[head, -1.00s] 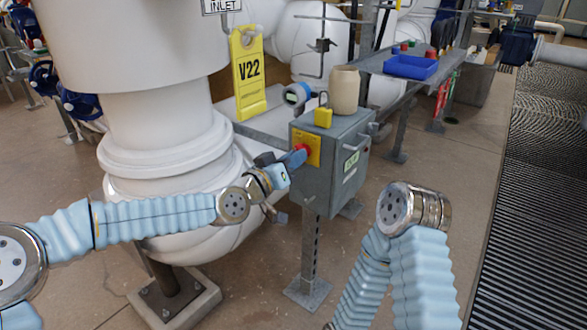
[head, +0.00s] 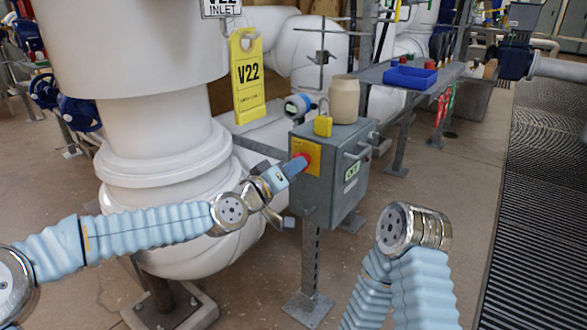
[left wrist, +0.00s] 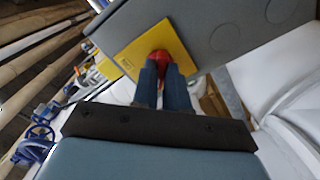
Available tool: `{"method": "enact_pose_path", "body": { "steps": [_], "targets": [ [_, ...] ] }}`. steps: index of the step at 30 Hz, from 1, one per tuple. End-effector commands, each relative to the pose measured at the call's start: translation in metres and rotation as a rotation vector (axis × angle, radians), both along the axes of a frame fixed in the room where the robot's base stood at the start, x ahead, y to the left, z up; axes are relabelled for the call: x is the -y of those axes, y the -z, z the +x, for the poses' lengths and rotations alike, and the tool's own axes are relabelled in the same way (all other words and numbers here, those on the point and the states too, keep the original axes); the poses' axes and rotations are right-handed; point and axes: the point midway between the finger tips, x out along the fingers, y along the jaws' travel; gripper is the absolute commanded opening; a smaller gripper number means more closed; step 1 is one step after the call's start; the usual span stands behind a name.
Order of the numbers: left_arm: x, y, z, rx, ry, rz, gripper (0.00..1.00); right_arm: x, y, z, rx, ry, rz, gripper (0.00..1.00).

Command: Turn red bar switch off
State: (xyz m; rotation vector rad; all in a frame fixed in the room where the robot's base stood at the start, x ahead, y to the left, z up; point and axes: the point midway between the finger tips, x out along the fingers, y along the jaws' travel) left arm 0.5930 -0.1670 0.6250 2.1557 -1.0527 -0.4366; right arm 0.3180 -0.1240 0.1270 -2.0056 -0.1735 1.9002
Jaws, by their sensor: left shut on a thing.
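The red bar switch (head: 302,160) sits on a yellow plate (head: 313,152) on the side of a grey metal box (head: 325,185). It also shows in the left wrist view (left wrist: 158,56), between the tips of two dark blue fingers. My left gripper (head: 294,167) is shut on the red switch, and the fingers hide much of it. In the left wrist view the fingers (left wrist: 163,70) point straight at the plate. The switch's exact angle cannot be told. My right arm shows at lower right in the head view, but its gripper does not show.
A yellow padlock (head: 323,124), a beige jar (head: 344,98) and a blue-rimmed gauge (head: 297,106) are on or by the box top. A blue tray (head: 410,76) stands on a shelf behind.

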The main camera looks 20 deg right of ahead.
Motion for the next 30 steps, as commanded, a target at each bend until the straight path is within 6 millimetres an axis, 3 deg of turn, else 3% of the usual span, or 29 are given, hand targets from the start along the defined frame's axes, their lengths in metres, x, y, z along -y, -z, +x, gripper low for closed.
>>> {"method": "enact_pose_path", "body": {
  "steps": [3,4,9,20,30],
  "targets": [
    [0.0,0.001,0.0,-0.001,0.001,0.002,0.0,0.0,0.0,0.0,0.0,0.0,0.0,0.43],
    [0.0,0.001,0.0,-0.001,0.001,0.002,0.15,0.0,0.0,0.0,0.0,0.0,0.0,0.43],
    [0.0,0.001,0.0,0.0,0.0,0.002,0.39,0.0,0.0,0.0,0.0,0.0,0.0,0.43],
    [-0.006,0.0,-0.003,0.001,-0.001,0.001,0.39,0.0,0.0,0.0,0.0,0.0,0.0,0.43],
    [-0.067,0.001,-0.049,0.0,-0.006,0.003,0.39,0.0,0.0,0.0,0.0,0.0,0.0,0.43]
  ]
}}
